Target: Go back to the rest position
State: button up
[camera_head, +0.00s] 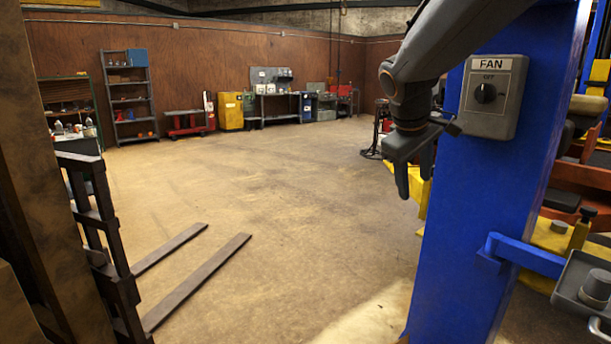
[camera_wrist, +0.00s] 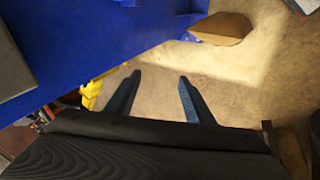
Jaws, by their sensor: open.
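My gripper (camera_head: 412,182) hangs from my dark grey arm at the upper right of the head view, pointing down. It is just left of the blue post (camera_head: 495,190) that bears the grey fan switch box (camera_head: 493,97), labelled FAN with a round black knob. In the wrist view my gripper (camera_wrist: 155,90) shows its two fingers apart with nothing between them, above the concrete floor. The blue post (camera_wrist: 90,45) fills the upper left there. Part of the grey box (camera_wrist: 12,62) shows at the left edge.
Dark forklift tines (camera_head: 200,275) stick out over the floor at left. A blue bracket (camera_head: 525,255) and a small tray (camera_head: 590,290) stand at the lower right. Shelves (camera_head: 128,95) and a yellow cabinet (camera_head: 230,111) line the far wall. The middle floor is clear.

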jog(key=s+a+f+m+g+y, duration=0.1)
jog(key=s+a+f+m+g, duration=0.1)
jog(key=s+f, duration=0.8)
jog(key=s+a+f+m+g+y, duration=0.2)
jog(key=s+a+f+m, duration=0.1)
jog(key=s+f, duration=0.8)
jog(key=s+m, duration=0.1)
jog(key=s, duration=0.3)
jog(key=shift+f+g, duration=0.25)
jog(key=shift+g, duration=0.05)
